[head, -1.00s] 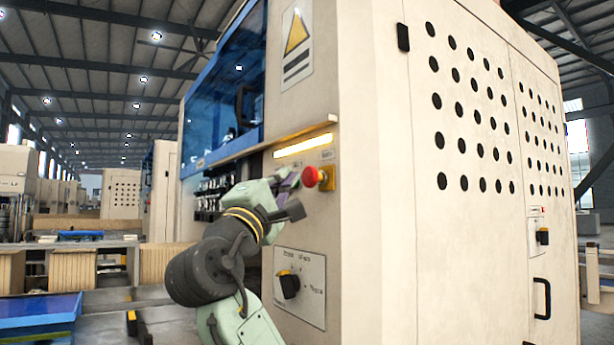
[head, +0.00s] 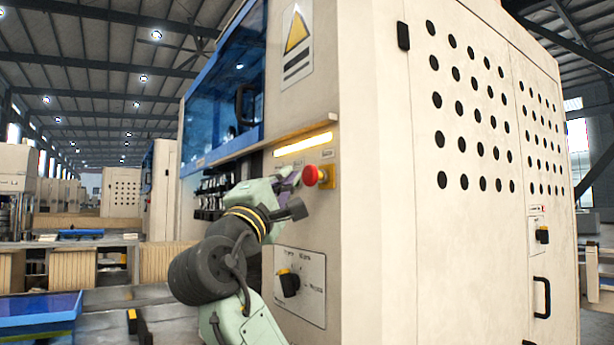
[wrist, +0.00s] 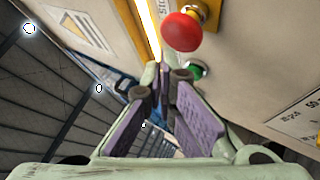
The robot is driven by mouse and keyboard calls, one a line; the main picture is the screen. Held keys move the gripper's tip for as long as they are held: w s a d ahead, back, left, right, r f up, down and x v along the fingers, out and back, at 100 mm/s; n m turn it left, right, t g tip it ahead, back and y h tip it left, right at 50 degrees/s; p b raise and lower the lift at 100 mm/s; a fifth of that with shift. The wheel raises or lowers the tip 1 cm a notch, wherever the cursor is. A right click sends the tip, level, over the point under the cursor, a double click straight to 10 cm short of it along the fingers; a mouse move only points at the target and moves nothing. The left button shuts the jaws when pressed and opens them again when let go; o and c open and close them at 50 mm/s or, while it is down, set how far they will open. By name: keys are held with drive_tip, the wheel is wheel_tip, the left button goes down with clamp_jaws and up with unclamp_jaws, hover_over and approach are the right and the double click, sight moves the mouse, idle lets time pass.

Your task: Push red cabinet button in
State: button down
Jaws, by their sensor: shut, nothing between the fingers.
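The red mushroom-shaped button (head: 311,175) sits on a yellow plate on the front of the cream cabinet (head: 375,200). In the wrist view the red button (wrist: 182,32) stands out from the panel, above and slightly right of my fingertips. My gripper (head: 296,178) is just left of the button in the head view. In the wrist view my gripper (wrist: 166,78) shows its purple-padded fingers shut, with nothing held. A gap shows between the fingertips and the button in the wrist view.
A green button (wrist: 195,70) is beside my fingertips, below the red one. A lit yellow strip (head: 303,145) under a ledge is above the red button. A blue window (head: 225,85) is at upper left.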

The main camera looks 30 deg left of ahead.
idle(0.5)
drive_tip(key=shift+w+d, duration=0.15)
drive_tip(key=shift+w, duration=0.25)
drive_tip(key=shift+w+d, duration=0.25)
drive_tip(key=shift+w, duration=0.3)
idle(0.6)
drive_tip(key=shift+s+a, duration=0.1)
drive_tip(key=shift+s, duration=0.1)
drive_tip(key=shift+s+a, duration=0.35)
drive_tip(key=shift+s, duration=0.45)
drive_tip(key=s, duration=0.1)
drive_tip(key=s+a, duration=0.1)
drive_tip(key=s, duration=0.1)
drive_tip(key=s+a, duration=0.1)
drive_tip(key=shift+s, duration=0.35)
idle(0.4)
